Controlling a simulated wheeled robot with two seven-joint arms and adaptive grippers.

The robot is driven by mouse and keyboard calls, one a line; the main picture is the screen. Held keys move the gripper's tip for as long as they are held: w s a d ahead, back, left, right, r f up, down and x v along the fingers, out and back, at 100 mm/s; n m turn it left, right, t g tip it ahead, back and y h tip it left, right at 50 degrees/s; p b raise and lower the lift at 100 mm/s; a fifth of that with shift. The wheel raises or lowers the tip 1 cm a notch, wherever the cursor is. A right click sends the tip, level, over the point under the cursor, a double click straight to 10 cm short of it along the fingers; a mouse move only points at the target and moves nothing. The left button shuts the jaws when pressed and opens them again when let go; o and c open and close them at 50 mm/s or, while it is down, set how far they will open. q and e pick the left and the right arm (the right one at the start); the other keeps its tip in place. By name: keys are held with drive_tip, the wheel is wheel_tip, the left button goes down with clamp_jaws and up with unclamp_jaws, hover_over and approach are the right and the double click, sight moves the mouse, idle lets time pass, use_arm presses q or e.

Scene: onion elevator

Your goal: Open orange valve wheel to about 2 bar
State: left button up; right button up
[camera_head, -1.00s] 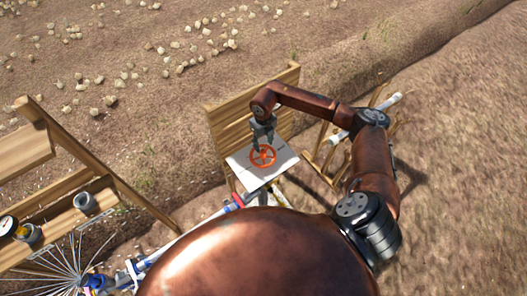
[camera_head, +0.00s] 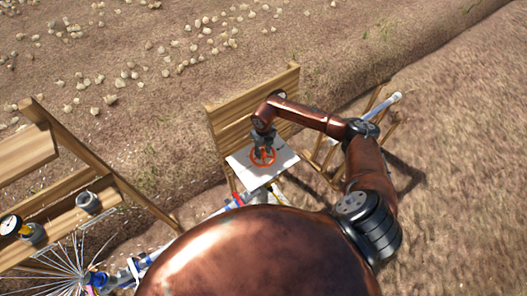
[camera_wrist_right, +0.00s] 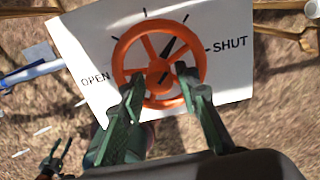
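The orange valve wheel (camera_head: 263,157) sits on a white board (camera_head: 243,172). In the right wrist view the wheel (camera_wrist_right: 119,61) has spokes and a black pointer that points up and right, between the top tick and SHUT; OPEN is at left. My right gripper (camera_head: 263,147) is over the wheel. In the wrist view its green fingers (camera_wrist_right: 160,88) are spread, one on each side of the hub, over the wheel's openings; contact is unclear. A small gripper, seemingly my left one (camera_wrist_right: 58,150), shows at lower left with fingers apart and empty. A round gauge (camera_head: 10,225) is at far left; its reading is too small.
A wooden panel (camera_head: 225,123) stands behind the board. A wooden rack (camera_head: 75,140) with grey cylinders stands at left. A wooden stand with a white tube (camera_head: 385,104) is at right. Onions lie on the soil beyond.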

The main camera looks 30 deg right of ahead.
clamp_jaws()
drive_tip(key=shift+f+n+b, duration=0.1)
drive_tip(key=shift+n+b, duration=0.2)
drive_tip(key=shift+b, duration=0.15)
drive_tip(key=shift+n+b, duration=0.4)
drive_tip(key=shift+o, duration=1.8)
unclamp_jaws()
drive_tip(key=shift+r, duration=0.2)
